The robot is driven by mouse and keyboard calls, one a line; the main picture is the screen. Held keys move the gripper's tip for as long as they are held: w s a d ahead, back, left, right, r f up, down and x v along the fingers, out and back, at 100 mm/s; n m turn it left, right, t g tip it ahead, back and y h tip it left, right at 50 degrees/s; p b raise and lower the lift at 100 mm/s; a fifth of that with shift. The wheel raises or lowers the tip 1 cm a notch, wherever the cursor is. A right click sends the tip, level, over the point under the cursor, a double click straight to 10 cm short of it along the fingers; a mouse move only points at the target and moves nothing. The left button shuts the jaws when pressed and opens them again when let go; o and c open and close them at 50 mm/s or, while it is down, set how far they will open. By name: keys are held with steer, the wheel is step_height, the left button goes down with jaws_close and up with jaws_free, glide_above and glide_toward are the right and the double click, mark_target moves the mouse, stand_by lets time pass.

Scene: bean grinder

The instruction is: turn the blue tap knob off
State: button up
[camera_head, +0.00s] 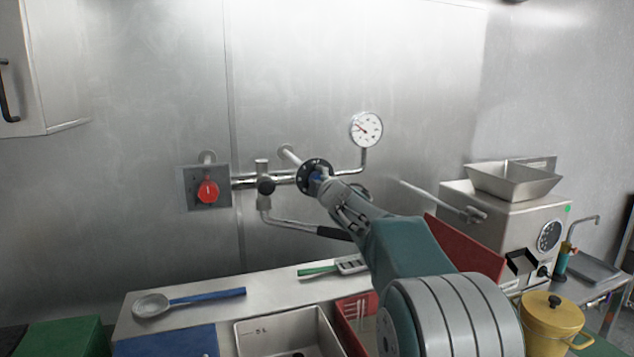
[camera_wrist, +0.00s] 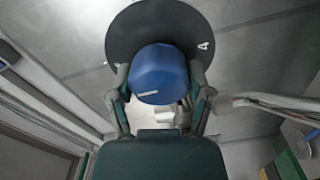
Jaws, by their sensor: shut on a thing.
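The blue tap knob (camera_wrist: 158,72) sits in front of a round black dial plate (camera_wrist: 190,28) in the wrist view, with a white mark on the knob's face edge. My gripper (camera_wrist: 159,92) has one finger on each side of the knob and is shut on it. In the head view my gripper (camera_head: 325,186) reaches the black dial (camera_head: 313,175) on the wall pipe, and only a small bit of the blue knob (camera_head: 319,174) shows. The rest of the knob is hidden there by my gripper.
A red knob (camera_head: 207,191) on a grey plate is left of the dial. A pressure gauge (camera_head: 366,129) is above right, and a pipe with a black-gripped spout (camera_head: 333,233) runs below. A grinder (camera_head: 507,214) stands right.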

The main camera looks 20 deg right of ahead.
steer(key=shift+f, duration=0.25)
steer(key=o, duration=1.1)
steer(key=shift+w, duration=0.1)
steer(key=shift+o, duration=0.2)
steer(key=shift+d, duration=0.1)
steer(key=shift+r, duration=0.1)
steer(key=s, duration=1.2)
steer(key=s+a+f+m+g, duration=0.3)
steer(key=s+f+m+g, duration=0.1)
steer(key=s, duration=0.7)
steer(key=s+a+f+m+g, duration=0.4)
steer(key=s+f+m, duration=0.2)
steer(key=s+f, duration=0.3)
steer(key=s+a+f+m+g, duration=0.4)
steer(key=s+f, duration=0.2)
steer(key=s, duration=0.9)
steer(key=shift+a+f+m, duration=0.2)
steer(key=shift+m, duration=0.2)
